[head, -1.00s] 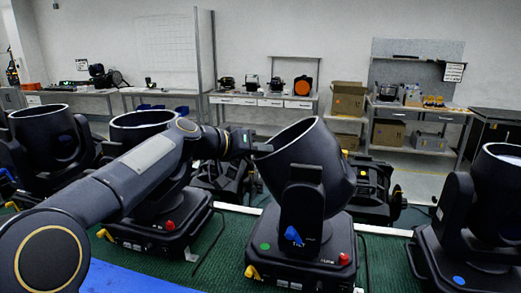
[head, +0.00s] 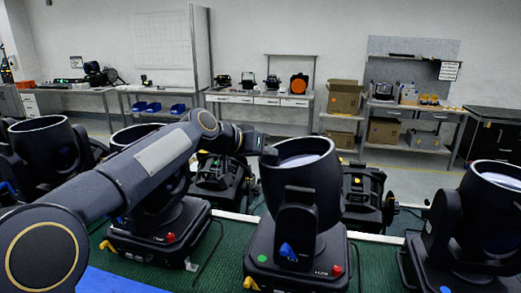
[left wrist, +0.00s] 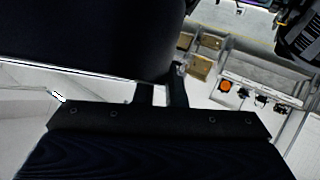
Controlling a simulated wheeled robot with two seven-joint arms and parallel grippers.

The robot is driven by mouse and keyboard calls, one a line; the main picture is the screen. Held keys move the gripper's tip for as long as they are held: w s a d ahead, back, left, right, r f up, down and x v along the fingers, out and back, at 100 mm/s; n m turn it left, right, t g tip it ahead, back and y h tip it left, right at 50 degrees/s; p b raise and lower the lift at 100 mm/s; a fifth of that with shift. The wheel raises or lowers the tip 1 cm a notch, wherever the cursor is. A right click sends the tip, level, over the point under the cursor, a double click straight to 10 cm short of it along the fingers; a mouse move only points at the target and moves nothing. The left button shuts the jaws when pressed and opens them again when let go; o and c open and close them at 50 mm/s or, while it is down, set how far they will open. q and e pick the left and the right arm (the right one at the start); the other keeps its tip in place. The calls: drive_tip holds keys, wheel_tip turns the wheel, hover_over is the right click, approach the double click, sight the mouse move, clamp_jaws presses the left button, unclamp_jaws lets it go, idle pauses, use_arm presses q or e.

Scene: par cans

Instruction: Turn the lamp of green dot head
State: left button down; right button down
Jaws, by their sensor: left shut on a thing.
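The green dot head (head: 302,195) is a black moving-head lamp at the centre of the head view. Its green dot (head: 262,258) is on the front left of its base, and a blue knob (head: 288,251) is on its yoke arm. Its lamp barrel stands nearly upright, with the pale lens facing up. My left gripper (head: 268,153) is shut on the upper left rim of the barrel. In the left wrist view the dark barrel (left wrist: 85,40) fills the upper left, against the fingers (left wrist: 165,90). My right gripper is not in view.
Other black heads stand left (head: 42,150) and right (head: 475,225) of it on the green mat (head: 215,265). Smaller black fixtures (head: 365,195) stand just behind. My left arm covers part of the left neighbour. Benches and boxes (head: 345,97) line the back wall.

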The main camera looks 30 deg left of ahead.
use_arm(q)
drive_tip(key=shift+w+d+r+p, duration=0.2)
drive_tip(key=shift+d+r+p, duration=0.2)
drive_tip(key=shift+d+r, duration=0.95)
drive_tip(key=shift+r, duration=0.1)
drive_tip(key=c, duration=1.6)
unclamp_jaws()
drive_tip(key=shift+o, duration=0.3)
drive_tip(key=shift+d, duration=0.1)
drive_tip(key=shift+a+f, duration=0.2)
drive_tip(key=shift+s, duration=0.1)
